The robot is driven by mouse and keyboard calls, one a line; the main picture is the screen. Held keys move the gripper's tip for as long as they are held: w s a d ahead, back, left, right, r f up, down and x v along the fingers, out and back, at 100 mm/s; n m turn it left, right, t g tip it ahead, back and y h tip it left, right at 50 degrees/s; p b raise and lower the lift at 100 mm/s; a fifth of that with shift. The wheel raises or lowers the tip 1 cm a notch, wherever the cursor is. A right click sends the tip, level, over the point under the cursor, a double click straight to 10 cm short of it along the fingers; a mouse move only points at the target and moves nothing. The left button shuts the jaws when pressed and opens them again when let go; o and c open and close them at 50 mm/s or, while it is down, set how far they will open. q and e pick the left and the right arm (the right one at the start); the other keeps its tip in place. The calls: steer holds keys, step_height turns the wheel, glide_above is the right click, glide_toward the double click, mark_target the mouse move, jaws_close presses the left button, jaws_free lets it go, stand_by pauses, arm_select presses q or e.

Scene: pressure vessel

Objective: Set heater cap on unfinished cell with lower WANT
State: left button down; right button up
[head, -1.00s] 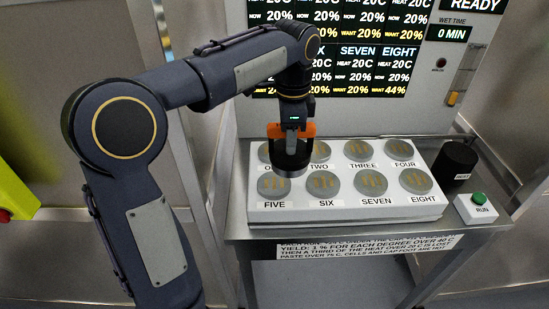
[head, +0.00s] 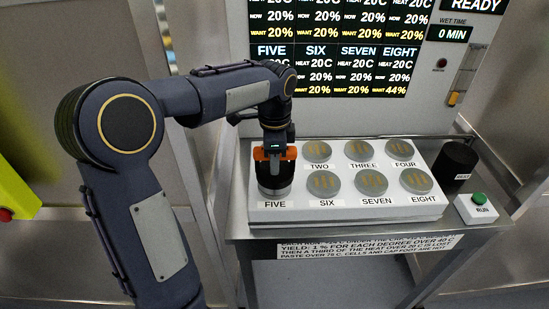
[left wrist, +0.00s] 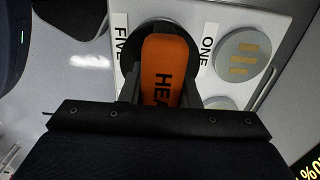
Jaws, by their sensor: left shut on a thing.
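My left gripper (head: 272,148) is shut on the orange handle of the heater cap (head: 275,184), a dark upright cylinder. The cap is over cell FIVE at the block's left end and hides it; I cannot tell whether it touches. In the left wrist view the cap's orange top (left wrist: 165,60) reads "HEA", and cell ONE (left wrist: 242,55) is uncovered beside it. Cell EIGHT (head: 416,181) is uncovered at the right front. The screen (head: 340,70) gives EIGHT NOW 20%, WANT 44%; FIVE, SIX and SEVEN read NOW 20%, WANT 20%. My right gripper is out of view.
The white cell block (head: 345,212) stands on a metal cart. Cells SIX (head: 323,183) and SEVEN (head: 371,182) are uncovered. A black cylinder (head: 456,166) stands right of the block, with the green RUN button (head: 480,198) in front of it.

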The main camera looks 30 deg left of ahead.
arm_select(q)
steer(key=shift+f, duration=0.15)
steer(key=c, duration=1.1)
jaws_free()
step_height(320, 180, up, 12)
steer(key=shift+f, duration=0.15)
steer(key=shift+r+p, duration=0.3)
steer(key=shift+r, duration=0.05)
steer(key=s+d+f+n+t+h, duration=0.1)
steer(key=s+d+f+n+t, duration=0.1)
steer(key=s+f+n, duration=0.2)
steer(key=s+d+f+n+t+h, duration=0.1)
steer(key=s+d+f+n, duration=0.2)
steer(key=s, duration=0.7)
steer(key=s+d+f+n+t+h, duration=0.1)
steer(key=s+d+f+n+t, duration=0.1)
steer(key=s+f+n, duration=0.4)
steer(key=shift+s+d+f+t+h, duration=0.1)
steer(key=shift+s+t+h, duration=0.1)
steer(key=shift+s, duration=0.35)
steer(key=shift+s+d+t+h, duration=0.1)
steer(key=shift+s+h, duration=0.1)
steer(key=shift+s, duration=0.3)
